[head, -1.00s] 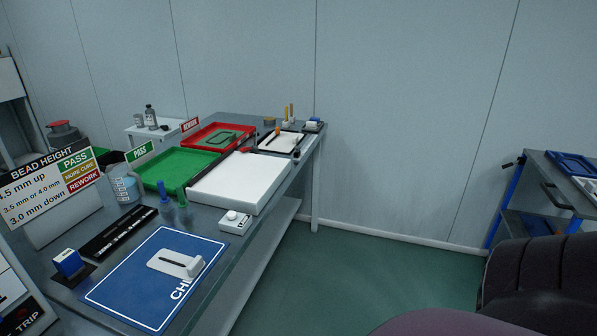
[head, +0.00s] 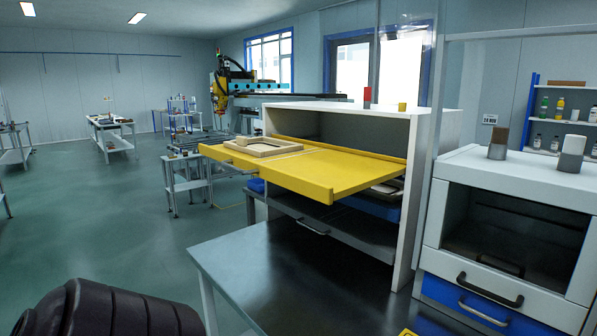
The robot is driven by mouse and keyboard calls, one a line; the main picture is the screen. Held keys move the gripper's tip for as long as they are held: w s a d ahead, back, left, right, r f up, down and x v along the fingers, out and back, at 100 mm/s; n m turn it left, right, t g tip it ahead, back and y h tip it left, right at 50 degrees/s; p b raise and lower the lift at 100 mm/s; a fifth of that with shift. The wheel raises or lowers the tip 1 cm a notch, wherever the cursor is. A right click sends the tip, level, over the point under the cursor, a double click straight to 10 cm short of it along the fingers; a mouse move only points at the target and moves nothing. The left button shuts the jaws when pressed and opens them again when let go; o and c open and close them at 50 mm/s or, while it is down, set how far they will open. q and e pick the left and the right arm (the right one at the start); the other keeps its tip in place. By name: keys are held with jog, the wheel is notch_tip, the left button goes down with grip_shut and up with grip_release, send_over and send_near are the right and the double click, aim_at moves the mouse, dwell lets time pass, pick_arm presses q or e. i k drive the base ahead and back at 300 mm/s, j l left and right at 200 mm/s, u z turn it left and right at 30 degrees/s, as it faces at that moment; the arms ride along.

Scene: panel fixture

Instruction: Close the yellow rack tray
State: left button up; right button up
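The yellow rack tray (head: 335,172) is in the middle of the head view. It juts well out of the open white rack (head: 411,190), to the front and left. Its back part is inside the rack under the top board. A pale wooden frame (head: 263,147) lies on its left part. Neither of my grippers is in view, and nothing is seen touching the tray.
Below the yellow tray is a blue tray (head: 371,207) and a dark shelf with a handle. A grey worktop (head: 285,275) stands in front. A white cabinet (head: 558,185) with a blue drawer (head: 489,305) is at right. Open floor (head: 120,225) lies left.

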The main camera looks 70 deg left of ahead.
aim_at(326, 174)
jog(key=j+u, duration=0.1)
jog(key=u, duration=0.3)
jog(key=j+u, duration=0.1)
jog(key=u, duration=0.35)
jog(key=j+u, duration=0.1)
jog(key=u, duration=0.3)
jog(key=j+u, duration=0.1)
jog(key=u, duration=0.35)
jog(key=j+u, duration=0.1)
jog(key=u, duration=0.3)
